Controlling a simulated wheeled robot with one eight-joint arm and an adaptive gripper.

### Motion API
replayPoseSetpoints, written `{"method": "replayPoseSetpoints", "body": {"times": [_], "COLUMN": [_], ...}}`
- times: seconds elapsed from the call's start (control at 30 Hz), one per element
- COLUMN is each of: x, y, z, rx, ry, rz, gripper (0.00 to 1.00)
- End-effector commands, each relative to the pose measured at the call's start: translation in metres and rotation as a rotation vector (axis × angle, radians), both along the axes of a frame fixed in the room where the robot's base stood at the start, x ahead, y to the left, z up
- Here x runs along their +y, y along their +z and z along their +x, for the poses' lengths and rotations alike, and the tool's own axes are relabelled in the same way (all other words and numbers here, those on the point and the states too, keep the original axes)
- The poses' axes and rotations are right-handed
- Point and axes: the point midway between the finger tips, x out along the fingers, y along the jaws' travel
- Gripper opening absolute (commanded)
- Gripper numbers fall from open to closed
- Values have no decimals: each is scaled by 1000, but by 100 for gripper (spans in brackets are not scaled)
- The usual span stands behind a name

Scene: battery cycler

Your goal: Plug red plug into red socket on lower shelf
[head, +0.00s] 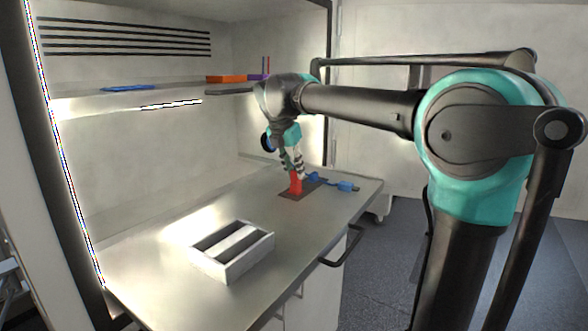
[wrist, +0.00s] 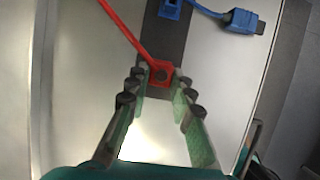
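A red block-shaped piece (head: 296,184) stands upright on a dark plate (head: 311,187) on the lower work surface. In the wrist view it is a red square (wrist: 160,74) with a dark round centre, and a red cable-like strip (wrist: 122,28) runs from it up and left. I cannot separate red plug from red socket here. My gripper (head: 296,175) points down over the red piece. In the wrist view its fingertips (wrist: 160,84) lie close on either side of the red square. Whether they touch it is unclear.
A blue socket (wrist: 170,9) sits beside the red piece on the same plate, and a blue plug (wrist: 243,20) with its cable lies to the right. A divided white tray (head: 232,270) stands nearer on the surface. The upper shelf (head: 125,100) holds an orange block (head: 227,79).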

Motion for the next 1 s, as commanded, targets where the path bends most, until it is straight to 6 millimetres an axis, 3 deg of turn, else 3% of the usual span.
{"method": "replayPoseSetpoints", "body": {"times": [0.03,0.2,0.57,1.0], "x": [0,0,1,18], "y": [0,0,5,78], "z": [0,0,-1,-27], "rx": [-1,-1,0,0], "ry": [0,0,0,2], "rz": [-1,-1,0,0], "gripper": [28,46,46,46]}}
